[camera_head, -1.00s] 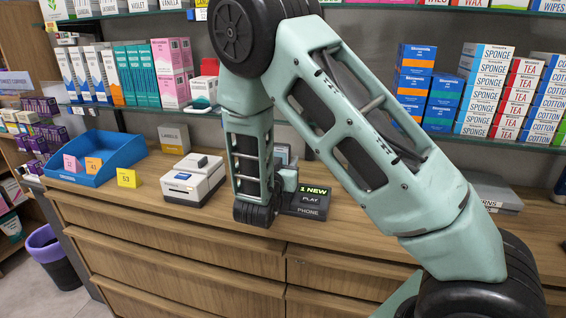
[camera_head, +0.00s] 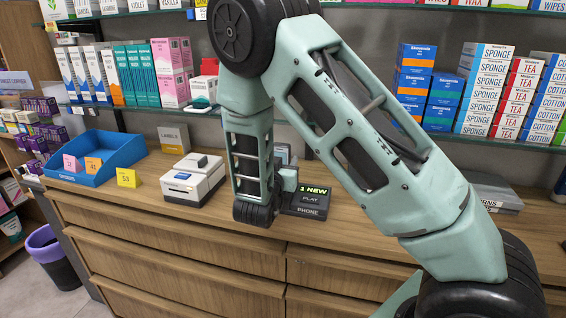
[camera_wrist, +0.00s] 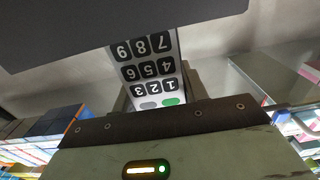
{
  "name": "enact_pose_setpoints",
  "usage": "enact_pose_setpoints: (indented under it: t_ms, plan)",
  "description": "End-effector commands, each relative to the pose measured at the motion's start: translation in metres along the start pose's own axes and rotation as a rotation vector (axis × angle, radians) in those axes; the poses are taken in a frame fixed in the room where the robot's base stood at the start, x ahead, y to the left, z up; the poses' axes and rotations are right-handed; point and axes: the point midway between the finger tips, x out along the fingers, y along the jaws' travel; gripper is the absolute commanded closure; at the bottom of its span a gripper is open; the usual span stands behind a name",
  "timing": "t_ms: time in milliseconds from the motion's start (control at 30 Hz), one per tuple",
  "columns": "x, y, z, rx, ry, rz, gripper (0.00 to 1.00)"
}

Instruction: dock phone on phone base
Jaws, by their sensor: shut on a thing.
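The phone shows in the wrist view as a light handset (camera_wrist: 150,70) with dark number keys and a green button, its digits upside down in that picture. My gripper (camera_wrist: 155,100) is shut on the phone. In the head view my gripper (camera_head: 288,180) is low over the counter, partly behind my arm, right beside the phone base. The phone base (camera_head: 310,204) is a dark unit on the counter with a display reading "1 NEW", "PLAY" and "PHONE". My arm hides its left part. I cannot tell whether the phone touches the base.
On the wooden counter (camera_head: 110,195) stand a white label printer (camera_head: 193,183), a yellow card (camera_head: 128,178), a blue tray (camera_head: 75,180) and a "LABELS" box (camera_head: 173,138). A grey box (camera_head: 495,190) lies at right. Stocked shelves are behind.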

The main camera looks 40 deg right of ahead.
Motion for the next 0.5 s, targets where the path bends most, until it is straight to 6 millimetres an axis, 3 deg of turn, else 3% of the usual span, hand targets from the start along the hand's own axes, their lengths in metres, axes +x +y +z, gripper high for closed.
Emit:
enact_pose_setpoints:
  t_ms: [500]
  plan:
    - [0.0000, -0.0001, 0.0100, 0.000, 0.001, 0.000, 0.82]
